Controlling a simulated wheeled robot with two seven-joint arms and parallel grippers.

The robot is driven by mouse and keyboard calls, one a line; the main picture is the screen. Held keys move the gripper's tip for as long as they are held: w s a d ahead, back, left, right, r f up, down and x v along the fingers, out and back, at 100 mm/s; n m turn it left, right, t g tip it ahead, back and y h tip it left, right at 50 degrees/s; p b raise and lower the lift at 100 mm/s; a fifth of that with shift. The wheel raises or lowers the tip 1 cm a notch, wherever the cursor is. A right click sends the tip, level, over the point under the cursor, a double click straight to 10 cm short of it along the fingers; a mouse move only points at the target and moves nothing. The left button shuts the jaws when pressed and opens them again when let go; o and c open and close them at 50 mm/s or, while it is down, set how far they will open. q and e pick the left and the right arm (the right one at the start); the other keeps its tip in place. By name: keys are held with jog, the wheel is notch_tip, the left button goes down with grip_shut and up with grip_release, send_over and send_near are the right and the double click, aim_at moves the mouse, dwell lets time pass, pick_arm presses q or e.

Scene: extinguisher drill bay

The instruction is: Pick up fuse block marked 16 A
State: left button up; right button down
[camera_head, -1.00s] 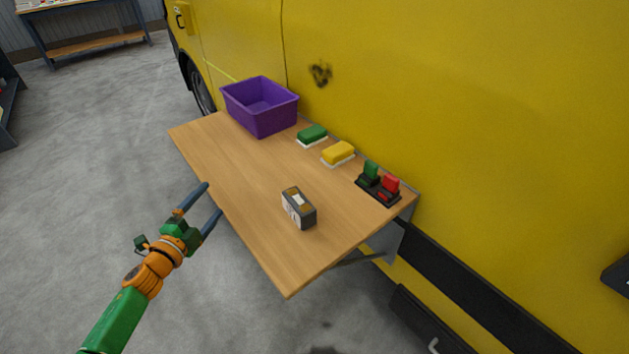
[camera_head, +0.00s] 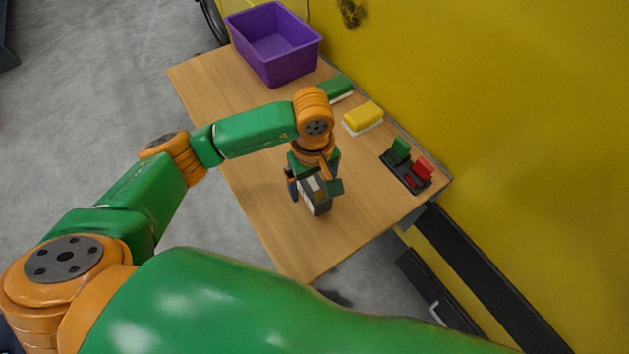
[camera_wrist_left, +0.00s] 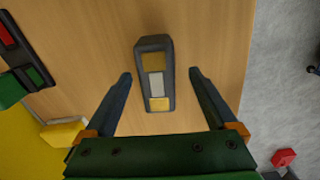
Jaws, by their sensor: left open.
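A dark grey block (camera_head: 318,201) with pale and amber panels stands on the wooden table below my left gripper. It also shows in the left wrist view (camera_wrist_left: 155,80); no 16 A marking can be read. My left gripper (camera_head: 313,178) is open above the block, and its hand hides part of it in the head view. In the left wrist view the two fingers (camera_wrist_left: 160,76) lie on either side of the block, with a gap on each side. Whether the fingertips are down at its height is unclear. My right gripper is not in view.
A purple bin (camera_head: 273,75) stands at the table's far end. A green sponge-like block (camera_head: 341,88), a yellow one (camera_head: 363,116) and a black holder (camera_head: 407,178) with green and red pieces line the yellow vehicle side (camera_head: 500,110). The table's (camera_head: 290,245) near end is clear.

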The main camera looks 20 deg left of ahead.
aim_at(313, 182)
pick_arm(q)
jog(key=shift+w+a+f, duration=0.1)
jog(key=shift+w+f, duration=0.05)
jog(key=shift+f, duration=0.5)
jog(key=shift+w+f, duration=0.1)
jog(key=shift+f, duration=0.5)
jog(key=shift+w+a+f, duration=0.1)
jog(key=shift+w+f, duration=0.15)
jog(key=shift+w, duration=0.1)
jog(key=shift+s+r, duration=0.1)
jog(key=shift+s, duration=0.15)
jog(key=c, duration=0.9)
jog(key=shift+w, duration=0.15)
grip_shut()
